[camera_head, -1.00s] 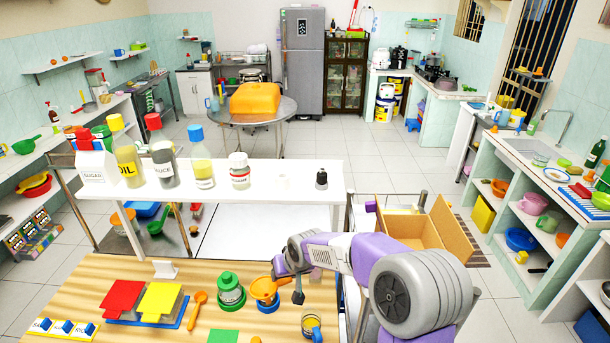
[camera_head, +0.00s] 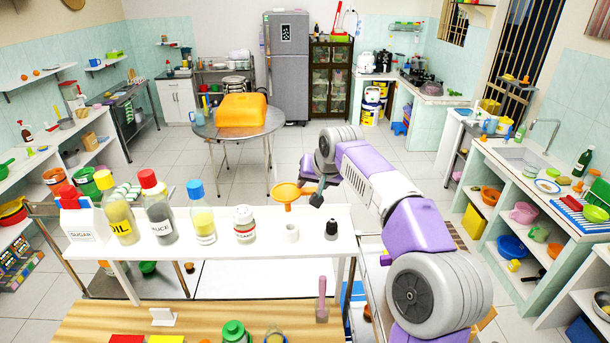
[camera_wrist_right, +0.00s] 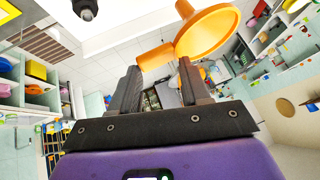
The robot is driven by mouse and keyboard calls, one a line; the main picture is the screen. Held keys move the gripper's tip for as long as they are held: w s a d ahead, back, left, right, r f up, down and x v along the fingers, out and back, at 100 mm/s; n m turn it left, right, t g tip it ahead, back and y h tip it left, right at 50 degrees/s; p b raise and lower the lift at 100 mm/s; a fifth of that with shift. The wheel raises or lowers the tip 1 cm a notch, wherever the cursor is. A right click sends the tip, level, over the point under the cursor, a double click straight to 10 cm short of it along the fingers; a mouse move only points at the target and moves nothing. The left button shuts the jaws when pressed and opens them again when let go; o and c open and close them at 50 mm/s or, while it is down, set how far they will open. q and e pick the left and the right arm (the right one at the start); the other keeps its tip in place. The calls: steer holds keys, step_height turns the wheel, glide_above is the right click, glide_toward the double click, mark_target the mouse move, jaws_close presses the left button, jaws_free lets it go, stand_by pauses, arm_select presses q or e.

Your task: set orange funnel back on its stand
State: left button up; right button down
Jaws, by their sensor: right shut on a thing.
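The orange funnel (camera_head: 288,192) is up in the air above the white shelf. It also shows large in the right wrist view (camera_wrist_right: 208,35), its wide mouth at the upper right. My right gripper (camera_head: 308,191) is shut on the funnel's handle and holds it from the right. In the wrist view the handle lies between the fingertips (camera_wrist_right: 158,64). A small white hollow cylinder (camera_head: 291,232), which looks like the stand, is on the shelf below the funnel, apart from it. My left gripper is not in view.
Sauce and oil bottles (camera_head: 160,215) stand farther left. The wooden table (camera_head: 200,318) is below, in front.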

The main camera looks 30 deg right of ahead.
steer(key=shift+s+r, duration=0.2)
steer(key=shift+s, duration=0.4)
steer(key=shift+s+r, duration=0.2)
steer(key=shift+s, duration=0.35)
steer(key=shift+w+f, duration=0.3)
steer(key=shift+w, duration=0.3)
steer(key=shift+w+d+m, duration=0.15)
steer(key=shift+m, duration=0.15)
arm_select(q)
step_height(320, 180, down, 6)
steer(key=b, duration=0.6)
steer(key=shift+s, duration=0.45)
arm_select(e)
step_height(320, 180, down, 8)
steer(key=shift+s+r, duration=0.15)
steer(key=shift+s, duration=0.1)
arm_select(q)
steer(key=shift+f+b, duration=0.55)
steer(key=shift+b, duration=0.1)
arm_select(e)
steer(key=shift+f, duration=0.6)
steer(key=c, duration=0.7)
jaws_free()
